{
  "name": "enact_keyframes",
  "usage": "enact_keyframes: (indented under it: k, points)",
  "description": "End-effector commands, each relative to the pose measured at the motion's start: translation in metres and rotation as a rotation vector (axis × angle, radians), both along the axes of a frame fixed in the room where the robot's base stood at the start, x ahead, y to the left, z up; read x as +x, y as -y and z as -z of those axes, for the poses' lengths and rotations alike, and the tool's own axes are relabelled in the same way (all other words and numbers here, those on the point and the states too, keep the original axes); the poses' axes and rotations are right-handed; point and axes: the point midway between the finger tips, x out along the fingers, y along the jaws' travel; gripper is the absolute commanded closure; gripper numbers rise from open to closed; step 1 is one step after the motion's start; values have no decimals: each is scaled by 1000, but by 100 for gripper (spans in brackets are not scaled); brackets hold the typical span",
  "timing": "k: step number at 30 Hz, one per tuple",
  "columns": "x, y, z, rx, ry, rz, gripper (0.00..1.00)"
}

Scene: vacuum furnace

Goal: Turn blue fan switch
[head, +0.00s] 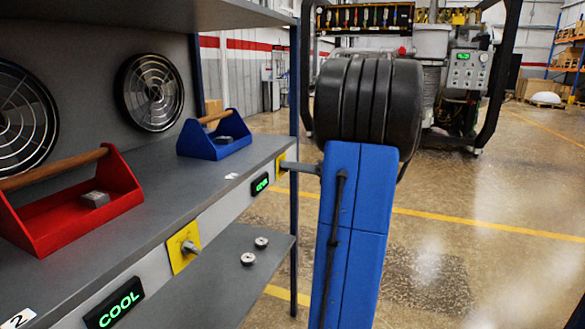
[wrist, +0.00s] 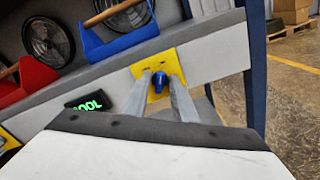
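The blue fan switch (wrist: 157,82) is a small blue knob on a yellow plate (wrist: 158,62) on the shelf's front edge. My gripper (wrist: 159,78) is in front of it, its two grey fingers on either side of the knob and apart, open around it. Whether a finger touches the knob cannot be told. In the head view my gripper (head: 285,168) reaches left to the far yellow plate (head: 281,160), and the knob is hidden there. A lit green display (head: 261,184) sits left of that plate; it reads COOL in the wrist view (wrist: 88,103).
A blue tray (head: 203,146) and a red tray (head: 125,190) stand on the shelf, before two fans (head: 152,90). Another switch (head: 189,247) on a yellow plate and a COOL display (head: 114,307) are nearer. A blue post (head: 294,95) stands close behind my gripper. The floor right is open.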

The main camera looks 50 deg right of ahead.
Motion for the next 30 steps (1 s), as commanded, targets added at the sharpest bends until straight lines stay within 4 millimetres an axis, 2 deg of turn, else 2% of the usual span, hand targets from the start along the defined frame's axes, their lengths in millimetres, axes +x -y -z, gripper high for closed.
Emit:
enact_keyframes:
  k: [1, 3, 17, 30]
  points:
    - [0, 0, 0, 0, 0, 0, 89]
    - [0, 0, 0, 0, 0, 0, 100]
    - [0, 0, 0, -86, 35, 1, 100]
    - [-1, -1, 0, -433, 179, 1, 100]
